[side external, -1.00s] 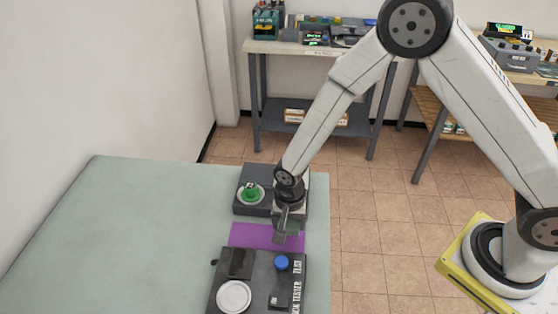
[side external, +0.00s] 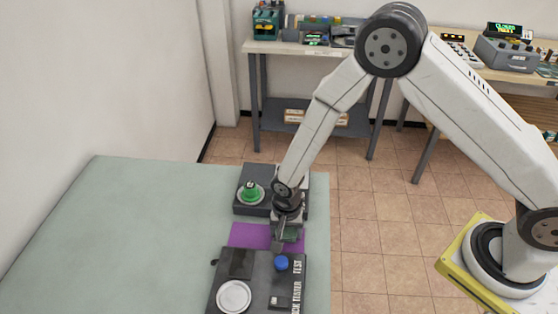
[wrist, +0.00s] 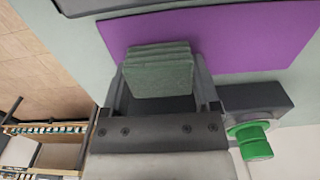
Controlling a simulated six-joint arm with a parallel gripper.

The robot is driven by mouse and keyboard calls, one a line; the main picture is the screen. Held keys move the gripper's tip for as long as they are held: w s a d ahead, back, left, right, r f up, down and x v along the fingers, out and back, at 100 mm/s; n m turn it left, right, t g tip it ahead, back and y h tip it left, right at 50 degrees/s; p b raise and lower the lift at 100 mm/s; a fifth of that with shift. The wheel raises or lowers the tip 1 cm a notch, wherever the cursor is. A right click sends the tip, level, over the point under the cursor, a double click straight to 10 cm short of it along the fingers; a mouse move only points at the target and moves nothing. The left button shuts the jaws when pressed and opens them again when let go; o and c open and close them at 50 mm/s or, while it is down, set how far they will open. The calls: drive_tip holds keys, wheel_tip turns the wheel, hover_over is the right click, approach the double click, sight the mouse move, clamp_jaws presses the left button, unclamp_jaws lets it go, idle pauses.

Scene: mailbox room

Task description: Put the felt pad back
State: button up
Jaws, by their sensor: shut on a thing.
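The felt pad (wrist: 160,75) is a grey-green, layered-looking square block. In the wrist view it sits between the two fingers of my gripper (wrist: 160,88), which is shut on it. A flat purple mat (wrist: 245,35) lies beyond the pad in that view. In the side view my gripper (side external: 285,238) is low over the right part of the purple mat (side external: 246,235), and only a small bit of the pad shows there. I cannot tell whether the pad touches the mat.
A dark tester box (side external: 256,285) with a blue knob (side external: 281,263) and a white disc (side external: 234,296) stands in front of the mat. Behind it is a dark box (side external: 244,208) with a green knob (side external: 250,190). The green table (side external: 120,240) is bare on the left.

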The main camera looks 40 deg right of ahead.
sight(287, 229)
drive_tip(key=shift+f, duration=0.1)
drive_tip(key=o, duration=1)
drive_tip(key=shift+o, duration=0.2)
wheel_tip(287, 229, up, 12)
idle(0.8)
drive_tip(key=s+d+r+n+t, duration=0.1)
drive_tip(key=s+d+r+n, duration=0.3)
drive_tip(key=d, duration=0.3)
drive_tip(key=s+d+r+n+t, duration=0.1)
drive_tip(key=s+d+r+n, duration=0.3)
drive_tip(key=d, duration=0.4)
drive_tip(key=shift+s+d+n+t, duration=0.15)
drive_tip(key=shift+s+n+t, duration=0.15)
drive_tip(key=shift+s+n, duration=0.35)
